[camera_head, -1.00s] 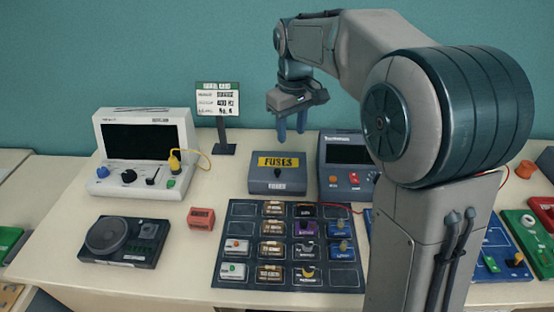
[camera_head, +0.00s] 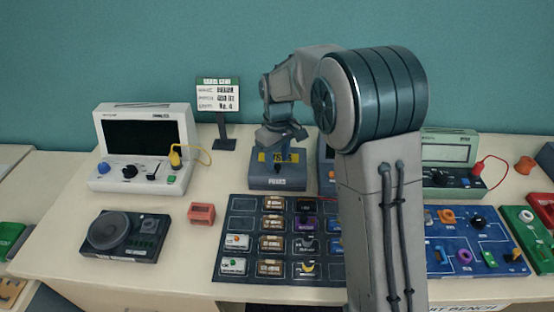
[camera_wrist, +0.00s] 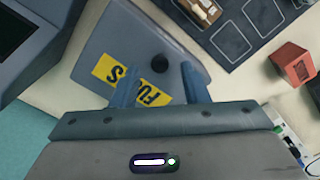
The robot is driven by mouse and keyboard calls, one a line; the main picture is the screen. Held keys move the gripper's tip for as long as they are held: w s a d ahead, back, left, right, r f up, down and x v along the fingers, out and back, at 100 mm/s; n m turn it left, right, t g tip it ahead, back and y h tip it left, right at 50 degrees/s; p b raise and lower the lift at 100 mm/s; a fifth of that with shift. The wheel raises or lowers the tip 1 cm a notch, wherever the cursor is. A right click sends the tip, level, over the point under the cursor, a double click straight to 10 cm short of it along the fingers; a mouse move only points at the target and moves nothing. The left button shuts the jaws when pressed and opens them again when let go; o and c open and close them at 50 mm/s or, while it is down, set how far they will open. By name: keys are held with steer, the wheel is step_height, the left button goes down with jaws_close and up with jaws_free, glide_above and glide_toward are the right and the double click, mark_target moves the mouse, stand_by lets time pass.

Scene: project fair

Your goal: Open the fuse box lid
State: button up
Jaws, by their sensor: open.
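The fuse box (camera_head: 277,182) is a grey box with a yellow FUSES label on its lid. It stands at the back middle of the table, and its lid (camera_wrist: 130,45) looks shut. A dark round knob (camera_wrist: 160,63) sits on the lid near the label. My gripper (camera_head: 280,150) is above the fuse box and hides part of the label. In the wrist view my gripper (camera_wrist: 158,92) is open, its two blue fingers apart over the lid with the label and knob between them. I cannot tell whether the fingertips touch the lid.
A dark mat (camera_head: 233,240) with several small modules lies in front of the box. A red block (camera_head: 201,214) and a speaker unit (camera_head: 125,238) are at left. A white scope (camera_head: 141,180) stands back left. A dark grey device is close at the box's right, partly behind my arm.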

steer(key=shift+f, duration=0.85)
jaws_close()
steer(key=shift+r, duration=0.15)
